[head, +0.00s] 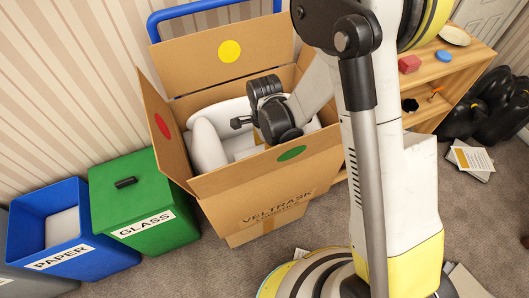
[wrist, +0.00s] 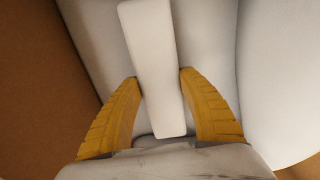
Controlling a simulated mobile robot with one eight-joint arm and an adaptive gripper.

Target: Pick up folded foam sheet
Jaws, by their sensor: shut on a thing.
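The folded foam sheet (wrist: 148,50) is a pale, narrow flat slab in the wrist view. The yellow fingers of my gripper (wrist: 160,77) are shut on it, one finger on each side. Larger white padded pieces lie around and beneath it. In the head view my wrist reaches down into the open cardboard box (head: 262,200), among white rolls and padding (head: 207,146). The fingertips and the held sheet cannot be made out there.
The box flaps stand open around my arm. A green glass bin (head: 120,190) and a blue paper bin (head: 97,262) stand to the left. A wooden shelf (head: 465,70) with small items and black bags (head: 490,108) are at right.

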